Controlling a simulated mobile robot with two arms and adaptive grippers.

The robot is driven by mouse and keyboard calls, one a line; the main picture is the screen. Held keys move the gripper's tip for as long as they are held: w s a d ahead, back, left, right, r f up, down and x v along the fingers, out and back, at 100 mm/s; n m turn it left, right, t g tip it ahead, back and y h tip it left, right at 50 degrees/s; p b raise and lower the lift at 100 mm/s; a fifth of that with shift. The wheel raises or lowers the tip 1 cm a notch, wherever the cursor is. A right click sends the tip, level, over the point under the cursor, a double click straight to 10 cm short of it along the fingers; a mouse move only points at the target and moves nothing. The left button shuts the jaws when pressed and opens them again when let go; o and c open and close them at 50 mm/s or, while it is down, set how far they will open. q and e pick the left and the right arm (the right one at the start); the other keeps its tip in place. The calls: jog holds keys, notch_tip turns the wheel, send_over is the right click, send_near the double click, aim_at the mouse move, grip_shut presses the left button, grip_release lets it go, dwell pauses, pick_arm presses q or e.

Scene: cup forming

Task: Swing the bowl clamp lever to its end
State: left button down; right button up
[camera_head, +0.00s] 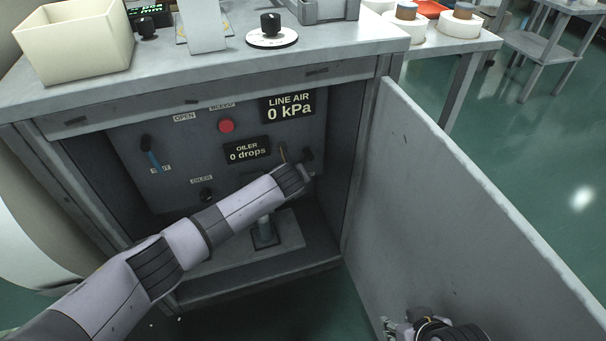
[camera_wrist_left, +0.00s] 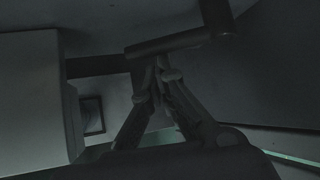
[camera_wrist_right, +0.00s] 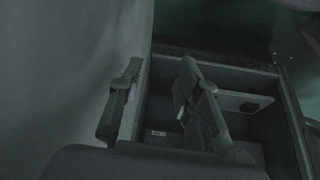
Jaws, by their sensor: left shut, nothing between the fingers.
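A dark lever-like bar (camera_wrist_left: 178,43) crosses just beyond the left fingertips in the left wrist view; I take it for the bowl clamp lever. A dark handle end (camera_head: 308,154) shows past my left wrist in the head view and may be the same part. My left gripper (camera_wrist_left: 160,72) is shut and empty, its tips close to the bar; contact cannot be told. In the head view the left arm reaches into the cabinet and hides the bowl area. My right gripper (camera_wrist_right: 160,67) is open and empty by the cabinet door; it partly shows in the head view (camera_head: 400,326).
The cabinet's open door (camera_head: 450,200) stands on the right. The back panel (camera_head: 180,150) carries a red button (camera_head: 226,125), a blue-handled valve (camera_head: 153,158) and displays reading 0 kPa and 0 drops. A pale base plate (camera_head: 288,228) lies below the arm.

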pick_arm(q)
jog(key=shift+w+a+r+m+g+y+p, duration=0.1)
jog(key=shift+a+r+y+p, duration=0.2)
jog(key=shift+p, duration=0.25)
jog(key=shift+s+a+r+m+g+y+p, duration=0.1)
jog(key=shift+r+y+p, duration=0.2)
jog(key=shift+p, duration=0.25)
jog(key=shift+w+a+r+m+g+y+p, duration=0.1)
jog(key=shift+a+r+y+p, duration=0.1)
jog(key=shift+r+p, duration=0.3)
pick_arm(e)
notch_tip(320, 180, down, 6)
jog(key=s+g, duration=0.1)
jog(key=g, duration=0.1)
jog(key=shift+s+f, duration=0.2)
jog(key=shift+s, duration=0.1)
pick_arm(q)
jog(key=shift+f, duration=0.1)
jog(key=v, duration=1.2)
jog(key=shift+s+d+f, duration=0.15)
jog(key=shift+s, duration=0.05)
pick_arm(e)
jog(key=shift+s, duration=0.1)
